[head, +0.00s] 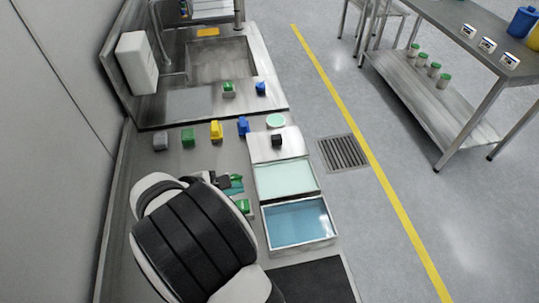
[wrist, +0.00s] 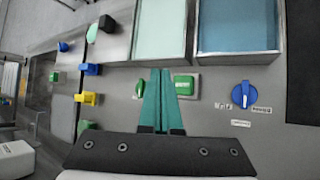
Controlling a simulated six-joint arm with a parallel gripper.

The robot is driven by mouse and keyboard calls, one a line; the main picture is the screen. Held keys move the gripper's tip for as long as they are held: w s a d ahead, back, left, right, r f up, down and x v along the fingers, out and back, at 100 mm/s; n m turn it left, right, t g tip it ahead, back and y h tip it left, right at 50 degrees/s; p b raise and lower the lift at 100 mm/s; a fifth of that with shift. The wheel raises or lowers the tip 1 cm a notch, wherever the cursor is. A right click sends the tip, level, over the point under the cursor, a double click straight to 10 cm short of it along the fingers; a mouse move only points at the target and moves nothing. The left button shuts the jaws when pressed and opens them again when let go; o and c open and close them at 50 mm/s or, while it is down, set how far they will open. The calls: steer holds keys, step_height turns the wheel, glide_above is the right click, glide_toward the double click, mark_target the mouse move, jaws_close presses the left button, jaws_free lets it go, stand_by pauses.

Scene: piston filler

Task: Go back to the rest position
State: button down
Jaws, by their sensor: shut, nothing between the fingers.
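My gripper (wrist: 156,110) has two teal fingers that lie side by side, shut and with nothing between them. It points over the steel bench, its tips close beside a green rocker switch (wrist: 184,86) in the wrist view. Whether it touches the switch I cannot tell. In the head view my gripper (head: 235,186) shows as a teal tip just above the green switch (head: 243,206); my dark arm link hides much of the bench there. A blue rotary knob (wrist: 244,94) sits to the right of the switch in the wrist view.
A tray of blue liquid (head: 268,238) and a pale green panel (head: 285,179) lie right of my gripper. Grey (head: 160,141), green (head: 188,138), yellow (head: 216,131) and blue (head: 243,126) pieces stand beyond it. A sink (head: 218,60) lies farther back.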

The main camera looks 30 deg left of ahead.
steer(key=w+d+r+m+g+h, duration=0.1)
steer(key=d+r+m+g+h, duration=0.15)
steer(key=d+r+m, duration=0.8)
steer(key=w+d+f+m+g+h, duration=0.15)
steer(key=d+m+g, duration=0.3)
steer(key=d, duration=1.25)
steer(key=s+d+r+m+g+y, duration=0.1)
steer(key=s+d+m+y, duration=0.2)
steer(key=s+m, duration=0.4)
steer(key=s+d+r+m+g+y, duration=0.1)
steer(key=s+d+m+y, duration=0.3)
steer(key=s+m, duration=0.4)
steer(key=shift+s+d+m, duration=0.2)
steer(key=shift+d+m, duration=0.2)
steer(key=shift+d, duration=0.3)
steer(key=shift+r, duration=0.1)
